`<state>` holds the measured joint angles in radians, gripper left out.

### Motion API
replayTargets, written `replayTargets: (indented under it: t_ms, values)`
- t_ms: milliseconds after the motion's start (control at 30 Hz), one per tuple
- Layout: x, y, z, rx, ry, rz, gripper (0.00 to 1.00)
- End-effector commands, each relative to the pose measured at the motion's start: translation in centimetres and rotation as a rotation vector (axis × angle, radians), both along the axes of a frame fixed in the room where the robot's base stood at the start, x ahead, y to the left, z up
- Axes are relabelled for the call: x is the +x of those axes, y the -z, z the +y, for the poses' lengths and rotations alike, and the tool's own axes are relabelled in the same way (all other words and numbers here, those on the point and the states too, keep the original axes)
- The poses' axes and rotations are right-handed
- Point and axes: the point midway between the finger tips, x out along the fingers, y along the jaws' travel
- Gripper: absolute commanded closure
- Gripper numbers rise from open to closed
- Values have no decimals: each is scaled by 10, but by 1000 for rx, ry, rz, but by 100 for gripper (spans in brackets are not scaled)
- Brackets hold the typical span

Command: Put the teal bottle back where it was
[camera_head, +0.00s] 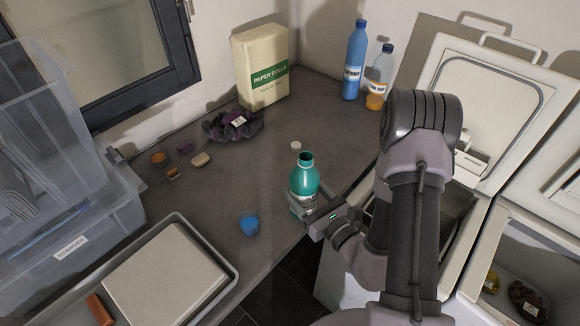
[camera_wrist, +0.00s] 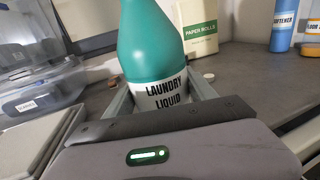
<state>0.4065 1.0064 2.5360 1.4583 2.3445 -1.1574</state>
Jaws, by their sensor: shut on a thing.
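The teal bottle (camera_head: 305,178) is upright near the counter's front edge, its dark mouth uncapped. In the wrist view the teal bottle (camera_wrist: 150,45) shows a white label reading "LAUNDRY LIQUID". My gripper (camera_head: 307,207) is shut on its lower part, with one finger on each side in the wrist view (camera_wrist: 165,102). I cannot tell whether the bottle's base touches the counter. A small white cap (camera_head: 296,146) lies on the counter behind the bottle.
Two open toploaders (camera_head: 478,215) are at right. Counter between is mostly clear.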

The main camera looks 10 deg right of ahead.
Motion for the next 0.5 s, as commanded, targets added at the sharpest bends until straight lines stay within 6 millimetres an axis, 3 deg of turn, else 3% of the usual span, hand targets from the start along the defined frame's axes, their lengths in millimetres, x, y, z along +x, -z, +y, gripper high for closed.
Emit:
replayTargets:
  t_ms: [33,233,500]
  values:
    - [7,14,1,-8,-6,-13,100]
    - [28,17,1,-4,-2,-10,100]
    - [103,12,1,0,-2,-4,100]
